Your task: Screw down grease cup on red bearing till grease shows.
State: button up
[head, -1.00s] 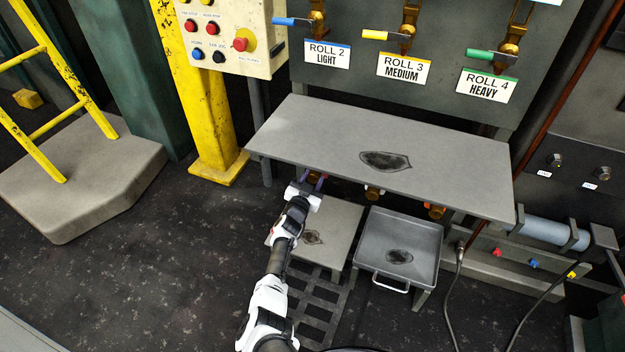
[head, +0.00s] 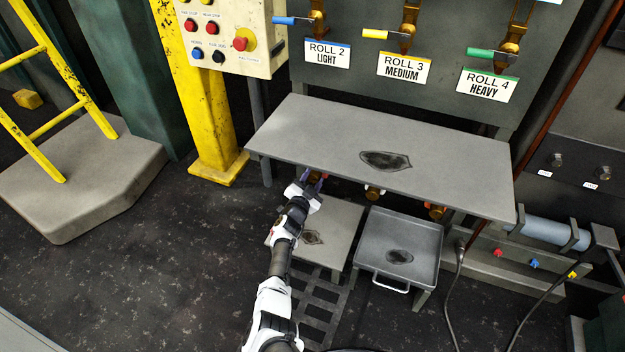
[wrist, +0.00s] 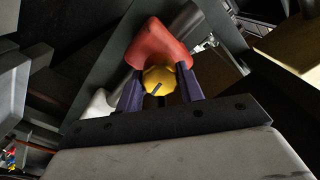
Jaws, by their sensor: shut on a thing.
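The grease cup (wrist: 158,80) is a yellow, faceted cap with a dark mark on its face. It shows in the wrist view in front of the red bearing (wrist: 157,45). My gripper (wrist: 160,88) is shut on the cup, with a purple finger on either side. In the head view my gripper (head: 311,178) reaches under the front left edge of the grey shelf, and the cup there is mostly hidden by the fingers and the shelf. No grease can be made out at the bearing.
The grey shelf (head: 310,130) overhangs my gripper. Below it are a low grey stand (head: 338,222) and a metal tray (head: 420,240) with a handle. Two more brass cups (head: 373,194) (head: 436,212) sit under the shelf to the right. Open floor lies at the left.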

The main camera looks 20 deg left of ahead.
jog(key=o, duration=1)
jog(key=shift+s, duration=0.1)
jog(key=shift+s+a+r+p, duration=0.1)
jog(key=shift+s+p, duration=0.2)
jog(key=shift+p, duration=0.25)
jog(key=shift+s+f+p, duration=0.2)
jog(key=shift+s+p, duration=5.45)
jog(key=shift+s, duration=0.9)
